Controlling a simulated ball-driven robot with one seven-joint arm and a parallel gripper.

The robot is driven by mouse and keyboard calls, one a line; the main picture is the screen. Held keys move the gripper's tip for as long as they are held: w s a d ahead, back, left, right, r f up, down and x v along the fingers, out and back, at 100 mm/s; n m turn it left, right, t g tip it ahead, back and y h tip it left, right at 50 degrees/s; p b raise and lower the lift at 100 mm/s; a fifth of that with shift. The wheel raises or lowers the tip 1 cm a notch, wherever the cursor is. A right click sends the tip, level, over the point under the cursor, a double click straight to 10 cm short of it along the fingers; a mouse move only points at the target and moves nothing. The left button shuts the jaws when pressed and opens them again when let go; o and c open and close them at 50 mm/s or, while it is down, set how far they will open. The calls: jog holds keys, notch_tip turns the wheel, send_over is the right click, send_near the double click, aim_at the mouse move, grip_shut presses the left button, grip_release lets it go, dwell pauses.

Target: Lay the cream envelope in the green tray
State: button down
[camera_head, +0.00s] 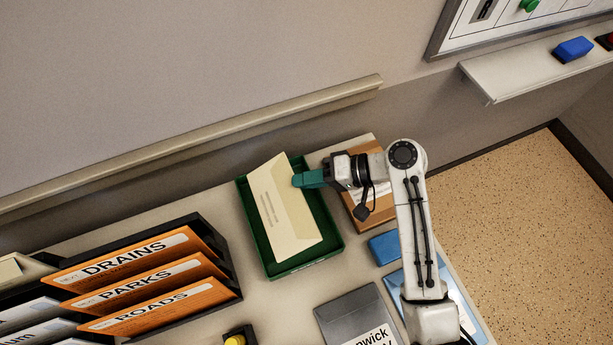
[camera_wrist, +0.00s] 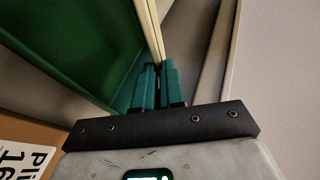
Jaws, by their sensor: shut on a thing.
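The cream envelope (camera_head: 280,212) is over the green tray (camera_head: 333,243) in the head view, with its top end reaching past the tray's far rim. My gripper (camera_head: 298,181) comes in from the right and is shut on the envelope's right edge near its top. In the wrist view my gripper's teal fingers (camera_wrist: 157,82) pinch the envelope (camera_wrist: 150,30), seen nearly edge-on. The green tray (camera_wrist: 70,50) lies to the left of it there. Whether the envelope's lower part touches the tray floor I cannot tell.
An orange-brown box (camera_head: 362,212) lies right of the tray, under my arm. A blue item (camera_head: 384,248) and a grey folder (camera_head: 350,312) lie nearer. A rack of orange folders (camera_head: 150,270) stands at left. A wall rail (camera_head: 200,140) runs behind the table.

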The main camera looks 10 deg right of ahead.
jog(key=shift+f+b, duration=1.45)
jog(key=shift+f, duration=1.25)
jog(key=c, duration=1.2)
grip_release()
jog(key=shift+o, duration=0.2)
jog(key=shift+d, duration=0.1)
jog(key=v, duration=1)
jog(key=shift+d+r+b, duration=0.15)
jog(key=shift+d+b, duration=0.15)
